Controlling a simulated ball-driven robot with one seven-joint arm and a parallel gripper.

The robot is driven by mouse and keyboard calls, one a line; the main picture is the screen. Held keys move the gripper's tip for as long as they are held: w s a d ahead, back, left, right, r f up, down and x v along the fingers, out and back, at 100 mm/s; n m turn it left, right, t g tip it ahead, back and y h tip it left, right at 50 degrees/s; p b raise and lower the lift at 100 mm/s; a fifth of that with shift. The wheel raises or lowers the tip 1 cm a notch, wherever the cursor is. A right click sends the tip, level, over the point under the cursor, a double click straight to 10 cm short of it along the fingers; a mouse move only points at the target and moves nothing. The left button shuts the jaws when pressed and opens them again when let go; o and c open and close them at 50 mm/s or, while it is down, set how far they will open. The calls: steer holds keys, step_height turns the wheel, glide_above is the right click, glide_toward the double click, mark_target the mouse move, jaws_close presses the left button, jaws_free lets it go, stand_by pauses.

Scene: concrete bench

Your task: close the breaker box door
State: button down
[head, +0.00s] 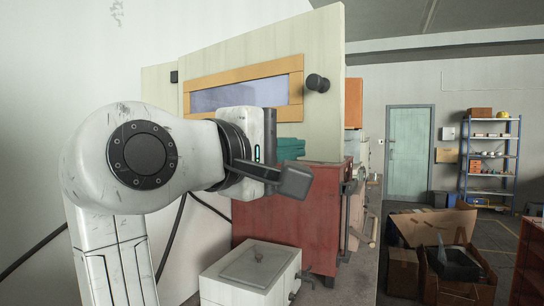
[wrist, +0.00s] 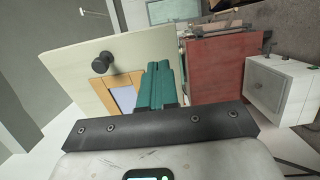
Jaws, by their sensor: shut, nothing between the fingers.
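The breaker box door (head: 325,60) is a cream panel with an orange-framed window (head: 240,88) and a black knob (head: 317,83). It stands open at an angle in the head view. A pale panel (head: 156,100) behind its left end seems to be part of the box; the interior is hidden. The door (wrist: 75,65) and knob (wrist: 105,60) also show in the wrist view. My gripper (head: 290,146) is shut and empty, its teal fingers at the door's lower right in the head view. In the wrist view the fingers (wrist: 160,75) overlap the door's edge; contact is unclear.
A red cabinet (head: 280,225) stands below and beyond my gripper. A white box with a lid (head: 250,275) sits in front of it. Cardboard boxes (head: 460,275) stand on the floor at right. A shelf rack (head: 490,160) and a pale door (head: 410,155) are far back.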

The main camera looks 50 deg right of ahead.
mark_target(328, 145)
steer(key=d, duration=0.3)
steer(key=d+b, duration=0.1)
steer(key=d, duration=0.4)
steer(key=shift+w+d+b, duration=0.35)
steer(key=shift+w, duration=0.05)
